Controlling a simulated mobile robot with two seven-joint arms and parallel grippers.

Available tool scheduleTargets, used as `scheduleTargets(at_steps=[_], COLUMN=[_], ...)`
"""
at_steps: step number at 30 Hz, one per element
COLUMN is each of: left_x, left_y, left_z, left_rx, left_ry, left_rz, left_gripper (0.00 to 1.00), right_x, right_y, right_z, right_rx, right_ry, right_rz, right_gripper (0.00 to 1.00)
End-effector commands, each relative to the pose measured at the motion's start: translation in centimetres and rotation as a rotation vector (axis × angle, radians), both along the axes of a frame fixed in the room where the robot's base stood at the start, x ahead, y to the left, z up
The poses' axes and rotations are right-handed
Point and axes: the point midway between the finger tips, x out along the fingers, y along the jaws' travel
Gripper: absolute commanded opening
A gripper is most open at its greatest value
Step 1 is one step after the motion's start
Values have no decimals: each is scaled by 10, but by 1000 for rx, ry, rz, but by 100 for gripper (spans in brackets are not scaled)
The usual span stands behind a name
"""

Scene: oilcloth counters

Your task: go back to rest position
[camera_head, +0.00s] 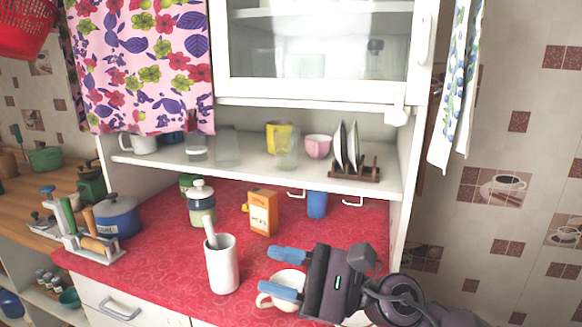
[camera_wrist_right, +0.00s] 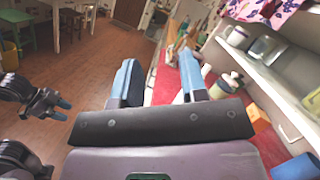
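My right gripper (camera_head: 283,271) comes in from the lower right in the head view, over the front edge of the red counter. Its two blue fingers are apart, and in the right wrist view (camera_wrist_right: 158,78) nothing is between them. A white cup (camera_head: 289,277) shows behind the fingers in the head view, partly covered by them. My left gripper (camera_wrist_right: 60,109) shows small at the left of the right wrist view, away from the counter over the wooden floor. Its blue fingertips look apart, with nothing seen between them.
The red counter (camera_head: 158,262) holds a white mortar with pestle (camera_head: 222,265), an orange box (camera_head: 263,212), a lidded jar (camera_head: 201,205), a blue cup (camera_head: 317,204) and a blue pot (camera_head: 117,217). A shelf (camera_head: 240,171) with dishes hangs above. Open floor (camera_wrist_right: 75,60) lies left in the wrist view.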

Motion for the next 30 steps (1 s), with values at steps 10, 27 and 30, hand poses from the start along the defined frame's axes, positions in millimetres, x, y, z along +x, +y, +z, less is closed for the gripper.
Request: scheduleTargets(at_steps=[10,27,30], left_x=[0,0,0], left_y=[0,0,0], left_z=[0,0,0], left_rx=[0,1,1], left_ry=[0,0,0], left_rz=[0,-1,-1], left_gripper=[43,43,43], right_x=[31,-49,-88], right_y=[-100,-273,-286], right_z=[-11,-216,-249], right_rx=[781,2313,-2315], right_ry=[881,1900,-1738], right_rz=[-214,-606,622], right_gripper=[40,40,40])
